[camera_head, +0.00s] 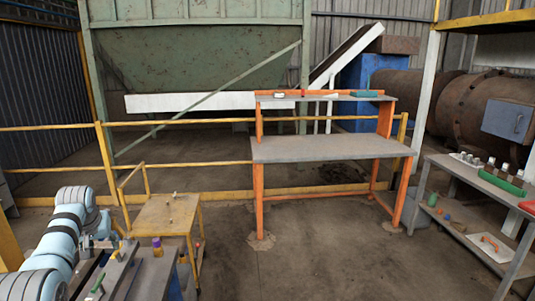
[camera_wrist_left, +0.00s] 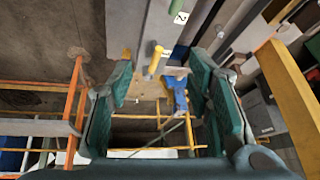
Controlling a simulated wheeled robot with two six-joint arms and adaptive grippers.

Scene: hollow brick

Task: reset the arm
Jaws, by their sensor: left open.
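My left arm (camera_head: 55,235) comes in at the lower left of the head view, light blue with dark bands, bent at its joints. My left gripper (camera_head: 108,240) is at its end, small and partly hidden, above the cluttered bench at the lower left. In the left wrist view, the left gripper (camera_wrist_left: 163,68) shows two teal fingers spread wide. Nothing is held between them; a yellow-topped cylinder (camera_wrist_left: 155,60) and a blue object (camera_wrist_left: 177,90) show beyond the gap. My right gripper is not in view.
A yellow cart (camera_head: 165,216) stands just beyond the left gripper. An orange-legged grey workbench (camera_head: 325,149) stands in the middle. A shelf table (camera_head: 455,175) with tools is at the right. Yellow rails run behind. The floor at front centre is clear.

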